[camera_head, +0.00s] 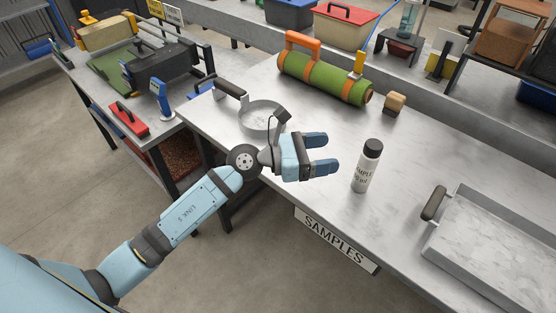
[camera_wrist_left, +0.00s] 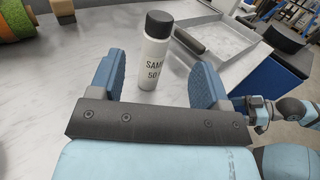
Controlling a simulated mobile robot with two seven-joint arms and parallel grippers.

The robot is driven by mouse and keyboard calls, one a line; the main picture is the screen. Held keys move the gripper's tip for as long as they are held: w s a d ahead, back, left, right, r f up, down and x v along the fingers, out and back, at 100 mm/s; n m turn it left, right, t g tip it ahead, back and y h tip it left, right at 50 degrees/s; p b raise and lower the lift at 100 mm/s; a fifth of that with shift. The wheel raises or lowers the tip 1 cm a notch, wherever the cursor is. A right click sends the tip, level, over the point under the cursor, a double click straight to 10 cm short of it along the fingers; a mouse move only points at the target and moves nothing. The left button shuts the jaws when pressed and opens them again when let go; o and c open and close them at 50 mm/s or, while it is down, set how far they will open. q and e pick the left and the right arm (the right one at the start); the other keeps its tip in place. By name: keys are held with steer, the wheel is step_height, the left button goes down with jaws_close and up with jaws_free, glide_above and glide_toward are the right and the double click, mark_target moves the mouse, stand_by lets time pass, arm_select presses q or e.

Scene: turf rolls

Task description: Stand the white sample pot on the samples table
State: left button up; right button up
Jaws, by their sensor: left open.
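The white sample pot (camera_head: 366,168) has a black cap and printed lettering. It stands upright on the samples table (camera_head: 335,210), near the edge with the SAMPLES sign. My left gripper (camera_head: 322,153) is open and empty, to the left of the pot, with its fingers pointing toward it. In the left wrist view the pot (camera_wrist_left: 156,52) shows beyond and between the two open fingers (camera_wrist_left: 155,80), with no finger touching it. The right gripper does not show in the head view; a blue and dark arm part at the right of the wrist view is unclear.
A metal tray (camera_head: 432,247) with a black handle lies right of the pot. A round metal dish (camera_head: 261,115) lies behind my gripper. A green roll with orange straps (camera_head: 322,78) and a small wooden block (camera_head: 395,103) are farther back. The table between gripper and pot is clear.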

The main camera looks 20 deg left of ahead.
arm_select(q)
steer(key=s+a+f+n+t+y, duration=0.4)
steer(key=f+n+y, duration=0.15)
steer(key=n, duration=1.05)
steer(key=s+a+f+n+t+y, duration=0.35)
steer(key=f+n, duration=0.25)
steer(key=n, duration=0.9)
steer(key=s+f+n+g+y, duration=0.2)
steer(key=s+f+n+g, duration=0.5)
steer(key=s+f+n, duration=0.5)
step_height(320, 180, down, 2)
steer(key=shift+s+a+f+n+y, duration=0.15)
steer(key=shift+s+a+n+y, duration=0.25)
steer(key=shift+n, duration=0.5)
